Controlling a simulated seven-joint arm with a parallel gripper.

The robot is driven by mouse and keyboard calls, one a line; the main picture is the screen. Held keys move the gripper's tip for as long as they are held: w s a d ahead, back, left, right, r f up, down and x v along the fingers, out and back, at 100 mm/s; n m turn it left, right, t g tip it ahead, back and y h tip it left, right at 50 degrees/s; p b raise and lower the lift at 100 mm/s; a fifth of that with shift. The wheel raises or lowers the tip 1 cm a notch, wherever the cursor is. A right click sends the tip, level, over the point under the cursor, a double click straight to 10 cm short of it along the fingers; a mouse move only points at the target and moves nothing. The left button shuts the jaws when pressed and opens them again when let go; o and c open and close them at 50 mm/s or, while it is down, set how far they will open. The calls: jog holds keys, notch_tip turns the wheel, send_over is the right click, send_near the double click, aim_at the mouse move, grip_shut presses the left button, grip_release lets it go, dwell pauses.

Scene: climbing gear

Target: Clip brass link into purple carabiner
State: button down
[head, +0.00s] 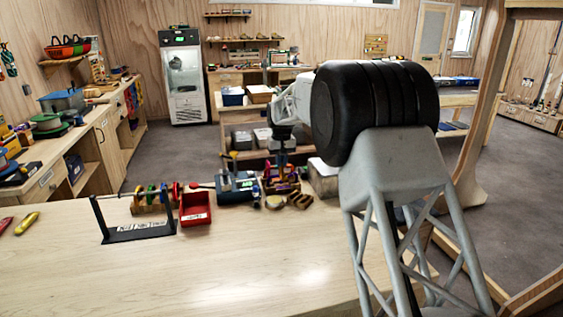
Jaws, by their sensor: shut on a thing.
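My gripper (283,158) points down at the back edge of the wooden bench, over a small dark fixture (270,188) with purple and yellow parts. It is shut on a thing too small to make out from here. A purple patch (284,174) shows just below the fingertips and may be the purple carabiner; its gate cannot be made out. I cannot pick out the brass link, nor tell whether it touches the carabiner.
Left of the fixture stand a blue-grey device (237,187), a red bin (195,209) and a black rack (137,232) with coloured gear. Two small brown round things (275,202) (300,201) lie in front of the fixture. The front of the bench (230,270) is clear.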

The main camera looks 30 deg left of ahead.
jog(key=shift+s+a+f, duration=0.2)
jog(key=shift+s+a, duration=1.1)
dwell(2.5)
jog(key=c, duration=0.9)
grip_release()
jog(key=shift+r, duration=0.3)
jog(key=shift+s, duration=0.1)
jog(key=shift+s+a, duration=1.3)
jog(key=shift+a, duration=0.1)
jog(key=shift+r, duration=0.2)
